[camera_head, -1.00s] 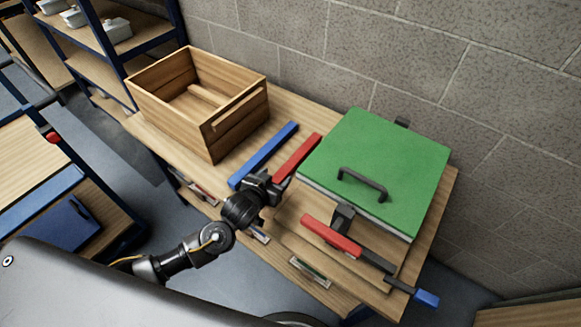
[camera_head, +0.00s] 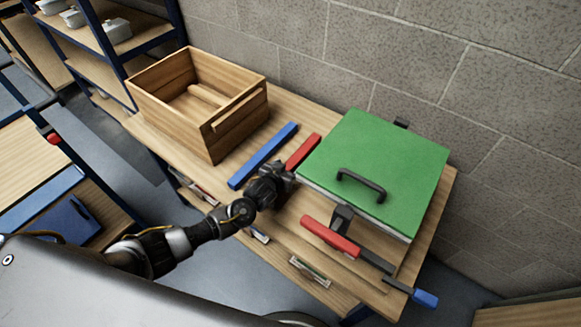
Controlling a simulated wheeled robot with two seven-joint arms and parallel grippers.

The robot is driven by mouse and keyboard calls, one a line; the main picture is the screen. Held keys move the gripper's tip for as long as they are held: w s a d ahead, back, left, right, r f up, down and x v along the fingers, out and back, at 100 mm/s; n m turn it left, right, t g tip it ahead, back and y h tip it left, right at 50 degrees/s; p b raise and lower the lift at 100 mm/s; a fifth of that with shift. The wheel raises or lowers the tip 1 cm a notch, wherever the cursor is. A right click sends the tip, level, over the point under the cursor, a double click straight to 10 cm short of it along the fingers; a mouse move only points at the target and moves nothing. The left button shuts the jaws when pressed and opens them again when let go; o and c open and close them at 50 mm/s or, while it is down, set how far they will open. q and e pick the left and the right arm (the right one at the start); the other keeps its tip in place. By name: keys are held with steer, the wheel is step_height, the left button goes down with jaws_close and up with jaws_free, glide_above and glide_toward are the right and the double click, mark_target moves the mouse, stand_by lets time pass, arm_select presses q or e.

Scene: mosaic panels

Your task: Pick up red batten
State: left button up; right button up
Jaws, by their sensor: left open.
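The red batten (camera_head: 304,151) lies on the wooden workbench, between the blue batten (camera_head: 263,156) and the green-lidded box. My left gripper (camera_head: 283,174) is over the near end of the red batten and hides that end. It is open; whether its fingers straddle the batten cannot be made out. My right gripper is not in view.
A wooden crate (camera_head: 213,136) stands on the left of the bench. The green lid (camera_head: 379,160) with a dark handle is close on the right. A clamp with a red handle (camera_head: 331,237) lies at the front right. A block wall runs behind.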

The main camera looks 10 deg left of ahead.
arm_select(q)
steer(key=c, duration=1.2)
steer(key=shift+c, duration=0.2)
steer(key=shift+w+r, duration=0.1)
steer(key=shift+r, duration=0.35)
steer(key=r, duration=0.2)
steer(key=shift+s+a+r+b, duration=0.1)
steer(key=shift+s+r+b, duration=0.2)
steer(key=shift+r, duration=0.1)
steer(key=s+a+r, duration=0.5)
steer(key=s+r, duration=0.4)
steer(key=s, duration=0.3)
steer(key=shift+a+r+b, duration=0.2)
steer(key=shift+a+b, duration=0.15)
steer(key=shift+b, duration=0.1)
